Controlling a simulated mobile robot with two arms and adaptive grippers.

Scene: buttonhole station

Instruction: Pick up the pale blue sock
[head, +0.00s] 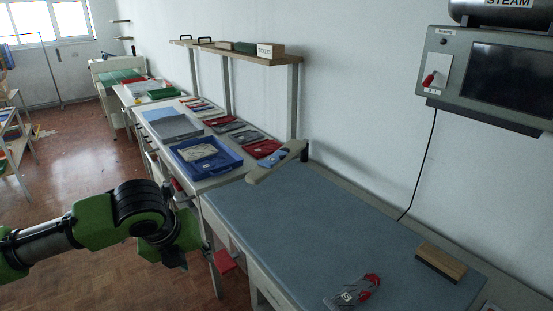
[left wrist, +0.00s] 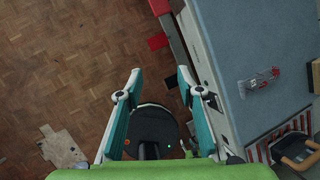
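I cannot make out a pale blue sock for certain in either view. A small blue item (head: 271,158) shows by the beige padded board (head: 277,164) at the far end of the blue-grey table; I cannot tell whether it is a sock. My left gripper (head: 177,257) hangs over the floor, left of the table, pointing down. In the left wrist view its two teal fingers (left wrist: 156,92) are wide apart with nothing between them. My right gripper is in neither view.
The blue-grey tabletop (head: 330,225) is mostly clear. A labelled grey and red bundle (head: 352,294) and a wooden-backed brush (head: 440,263) lie near its front. A blue tray (head: 206,157) and folded cloths stand beyond. A red piece (head: 225,262) juts from the table side.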

